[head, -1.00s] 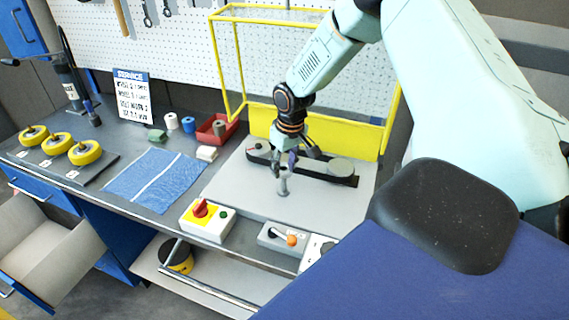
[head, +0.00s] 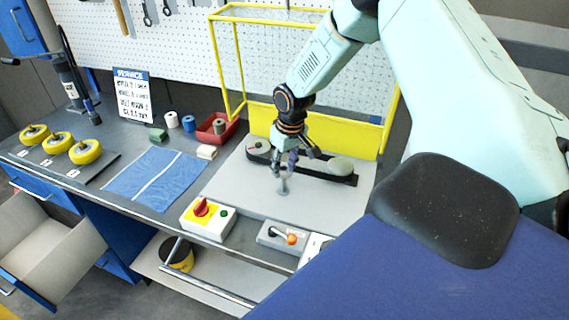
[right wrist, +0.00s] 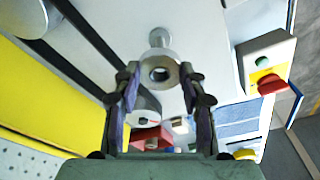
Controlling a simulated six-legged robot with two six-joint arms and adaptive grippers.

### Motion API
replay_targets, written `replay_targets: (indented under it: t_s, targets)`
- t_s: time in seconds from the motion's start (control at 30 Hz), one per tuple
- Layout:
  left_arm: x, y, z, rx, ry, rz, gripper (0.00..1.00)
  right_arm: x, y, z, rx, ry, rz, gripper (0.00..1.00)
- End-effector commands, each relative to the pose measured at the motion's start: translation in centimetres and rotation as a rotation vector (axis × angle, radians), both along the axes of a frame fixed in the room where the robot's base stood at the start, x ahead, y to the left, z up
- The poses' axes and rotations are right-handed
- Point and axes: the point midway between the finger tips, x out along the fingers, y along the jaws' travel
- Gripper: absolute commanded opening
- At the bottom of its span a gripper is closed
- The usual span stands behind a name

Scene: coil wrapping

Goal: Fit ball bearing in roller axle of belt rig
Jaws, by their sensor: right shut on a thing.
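My right gripper (right wrist: 160,88) is shut on a round metal ball bearing (right wrist: 160,72) with a hole in its middle, seen between the fingertips in the right wrist view. A short grey axle post (right wrist: 160,38) stands just beyond the bearing there. In the head view my right gripper (head: 283,168) is above the grey base plate, with the post (head: 283,187) just below it. Whether the bearing touches the post, I cannot tell. The belt rig's black belt (head: 305,166) runs behind, between two grey rollers. My left gripper is not in view.
A red-knob switch box (head: 207,219) and a lever box (head: 283,236) stand at the front edge. A yellow guard frame (head: 245,60) stands around the rig's back. Left are a blue cloth (head: 155,180), a red bin (head: 217,128) and yellow wheels (head: 85,151).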

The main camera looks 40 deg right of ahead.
Motion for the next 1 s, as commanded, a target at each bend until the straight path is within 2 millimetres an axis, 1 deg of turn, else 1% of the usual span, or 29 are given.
replay_targets:
  t_s: [1.0]
  targets:
    - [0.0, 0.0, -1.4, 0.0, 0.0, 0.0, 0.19, 0.0, 0.0, -2.2, 0.0, 0.0, 0.0, 0.08]
